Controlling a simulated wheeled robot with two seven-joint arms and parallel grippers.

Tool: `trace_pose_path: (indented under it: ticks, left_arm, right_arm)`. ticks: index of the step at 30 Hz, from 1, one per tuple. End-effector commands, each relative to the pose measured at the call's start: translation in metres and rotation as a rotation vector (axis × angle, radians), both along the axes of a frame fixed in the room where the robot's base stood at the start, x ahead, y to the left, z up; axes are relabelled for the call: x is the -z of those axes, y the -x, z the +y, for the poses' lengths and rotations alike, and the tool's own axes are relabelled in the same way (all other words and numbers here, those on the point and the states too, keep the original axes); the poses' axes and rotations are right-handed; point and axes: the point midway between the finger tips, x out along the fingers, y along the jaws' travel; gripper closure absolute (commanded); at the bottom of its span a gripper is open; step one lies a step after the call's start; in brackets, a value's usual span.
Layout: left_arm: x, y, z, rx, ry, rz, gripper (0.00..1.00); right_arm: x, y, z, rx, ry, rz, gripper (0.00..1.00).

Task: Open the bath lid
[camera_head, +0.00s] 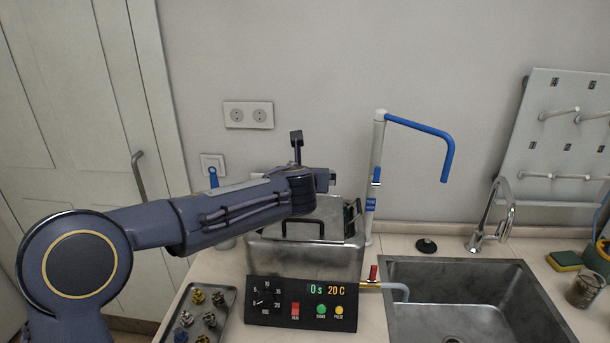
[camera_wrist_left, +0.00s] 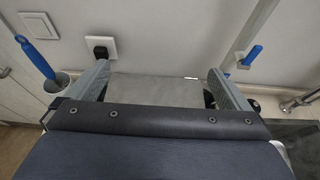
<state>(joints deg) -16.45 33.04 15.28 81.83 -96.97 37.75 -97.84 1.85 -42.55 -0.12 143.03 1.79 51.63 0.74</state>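The bath (camera_head: 310,262) is a metal box behind a black control panel. Its metal lid (camera_head: 335,220) lies shut on top, with a black handle (camera_head: 302,221) at the front. My left arm reaches across from the left, with its wrist above the lid. My left gripper (camera_wrist_left: 157,70) shows in the left wrist view with its two fingers wide apart and nothing held. A grey flat surface, apparently the lid (camera_wrist_left: 160,90), shows between the fingers, below them. In the head view the fingers are mostly hidden behind the wrist. My right gripper is not in view.
The control panel (camera_head: 302,303) reads 0 s and 20 C. A tray (camera_head: 228,318) with several small parts lies front left. A sink (camera_head: 480,300) is at right.

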Motion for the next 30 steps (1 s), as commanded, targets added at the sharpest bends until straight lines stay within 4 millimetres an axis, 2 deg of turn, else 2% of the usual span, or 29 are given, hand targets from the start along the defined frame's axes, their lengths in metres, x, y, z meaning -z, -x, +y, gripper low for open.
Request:
trace_pose_path:
  ticks: [7, 15, 19, 30]
  left_arm:
    - [-0.003, 0.01, 0.0, 0.001, 0.001, 0.0, 0.0]
    - [-0.019, 0.053, 0.0, 0.001, 0.0, -0.001, 0.0]
    - [-0.025, 0.067, 0.0, 0.001, 0.001, -0.001, 0.0]
    - [-0.028, 0.073, 0.0, 0.0, 0.0, 0.001, 0.0]
  right_arm:
    - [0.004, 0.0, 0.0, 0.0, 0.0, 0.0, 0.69]
    - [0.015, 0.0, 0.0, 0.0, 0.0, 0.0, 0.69]
    - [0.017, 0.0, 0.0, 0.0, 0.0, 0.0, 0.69]
    - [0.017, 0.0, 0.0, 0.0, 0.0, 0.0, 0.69]
